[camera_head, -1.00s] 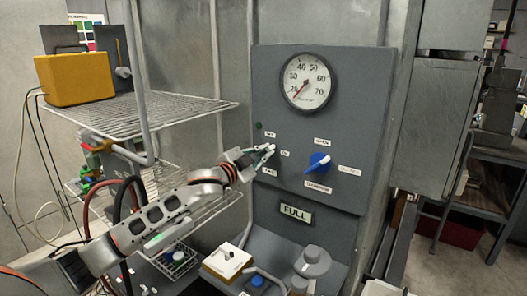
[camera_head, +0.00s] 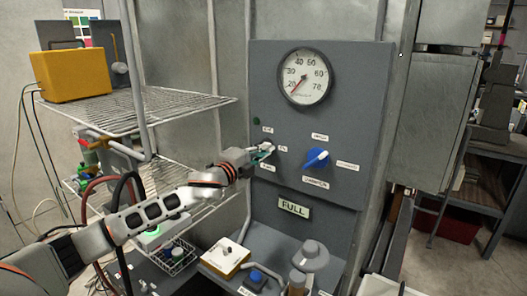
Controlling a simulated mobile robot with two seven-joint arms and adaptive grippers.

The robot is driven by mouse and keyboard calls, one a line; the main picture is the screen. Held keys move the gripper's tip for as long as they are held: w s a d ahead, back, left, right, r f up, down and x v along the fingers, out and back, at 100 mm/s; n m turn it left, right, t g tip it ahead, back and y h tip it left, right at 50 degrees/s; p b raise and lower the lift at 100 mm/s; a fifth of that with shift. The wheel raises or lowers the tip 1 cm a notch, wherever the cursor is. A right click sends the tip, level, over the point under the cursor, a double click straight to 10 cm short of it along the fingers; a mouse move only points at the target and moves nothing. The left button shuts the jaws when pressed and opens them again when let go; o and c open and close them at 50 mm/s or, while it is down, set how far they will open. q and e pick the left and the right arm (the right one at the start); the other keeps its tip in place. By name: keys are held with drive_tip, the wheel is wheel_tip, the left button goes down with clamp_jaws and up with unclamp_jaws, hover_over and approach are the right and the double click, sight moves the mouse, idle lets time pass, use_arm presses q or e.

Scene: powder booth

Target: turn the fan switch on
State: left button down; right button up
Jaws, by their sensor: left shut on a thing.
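The grey control panel (camera_head: 350,110) stands upright in front of me. The fan switch is on its left side, under a small dark green round light (camera_head: 257,121) and among small white labels; my gripper mostly hides it. My left gripper (camera_head: 267,149) is at the panel face, shut on the switch. The switch's exact position cannot be read. A blue rotary knob (camera_head: 317,158) with a white pointer sits to the right of the gripper, apart from it. My right gripper is not in view.
A round gauge (camera_head: 305,76) is above the switches and a FULL sign (camera_head: 293,208) below. Wire shelves (camera_head: 150,120) with a yellow box (camera_head: 72,74) stand at left. A white box (camera_head: 224,256) and a blue button (camera_head: 256,277) are below the panel.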

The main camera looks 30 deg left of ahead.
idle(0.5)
use_arm(q)
drive_tip(key=c, duration=2.1)
unclamp_jaws()
drive_tip(key=shift+c, duration=0.2)
drive_tip(key=s+a, duration=0.1)
drive_tip(key=s, duration=1.1)
drive_tip(key=shift+a, duration=0.35)
drive_tip(key=shift+f, duration=0.1)
